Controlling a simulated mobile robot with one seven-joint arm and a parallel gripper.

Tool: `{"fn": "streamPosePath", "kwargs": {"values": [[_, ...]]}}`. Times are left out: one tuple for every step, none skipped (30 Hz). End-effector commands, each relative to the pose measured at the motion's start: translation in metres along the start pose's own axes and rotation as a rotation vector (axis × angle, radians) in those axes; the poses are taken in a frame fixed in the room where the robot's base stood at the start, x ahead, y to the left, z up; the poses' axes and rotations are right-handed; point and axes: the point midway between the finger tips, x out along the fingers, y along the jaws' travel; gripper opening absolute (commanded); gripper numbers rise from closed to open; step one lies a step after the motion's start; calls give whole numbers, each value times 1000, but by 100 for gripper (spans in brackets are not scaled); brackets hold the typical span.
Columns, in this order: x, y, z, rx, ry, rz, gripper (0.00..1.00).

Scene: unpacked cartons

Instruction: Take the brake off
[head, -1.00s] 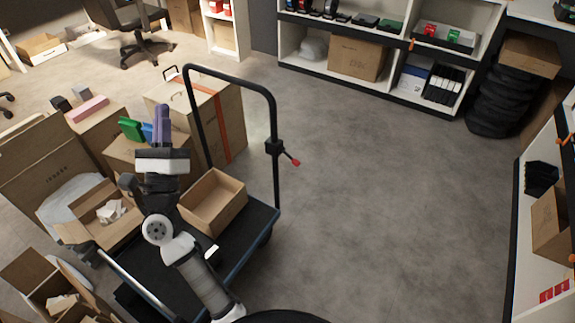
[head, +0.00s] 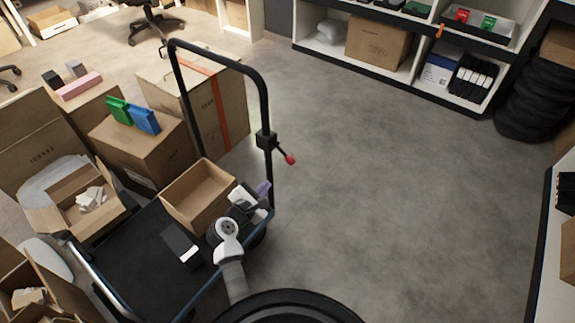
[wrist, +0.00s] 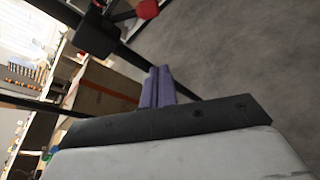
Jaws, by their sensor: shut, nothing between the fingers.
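The brake lever with a red knob (head: 290,160) sticks out to the right from a black clamp (head: 266,141) on the right post of the cart's handle. The red knob also shows at the top of the wrist view (wrist: 148,9). The cart (head: 130,262) has a dark deck with a blue edge. My gripper (head: 264,188) is low by the foot of that post, below the lever and apart from it. Its purple fingers are shut and empty in the wrist view (wrist: 158,85). The post's base is partly hidden by my arm.
An open, empty carton (head: 180,203) stands on the deck. Cartons (head: 150,155) crowd the left side. Shelves (head: 400,85) line the back, with stacked tyres (head: 535,100) at right. The grey floor (head: 410,200) right of the cart is clear.

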Motion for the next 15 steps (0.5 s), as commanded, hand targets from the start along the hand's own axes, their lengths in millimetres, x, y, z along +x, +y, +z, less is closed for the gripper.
{"fn": "streamPosePath", "kwargs": {"values": [[0, -1, -1, 2, 2, -2, 0], [0, -1, -1, 3, 2, -2, 0], [0, -1, 0, 2, 2, -2, 0], [0, 0, 0, 2, 2, -2, 0], [0, 0, 0, 2, 1, -2, 0], [0, 0, 0, 2, 1, -1, 0], [0, 0, 0, 1, 1, -1, 0], [0, 0, 0, 1, 1, -1, 0], [1, 0, 0, 1, 0, -1, 0], [2, 0, 0, 1, 0, -1, 0], [3, 0, 0, 1, -1, 0, 0], [6, 0, 1, 0, -1, 0, 0], [9, 0, 1, 0, -2, 0, 0], [13, 0, 1, 0, -2, 0, 0], [18, 0, 1, 0, -2, -1, 0]]}}
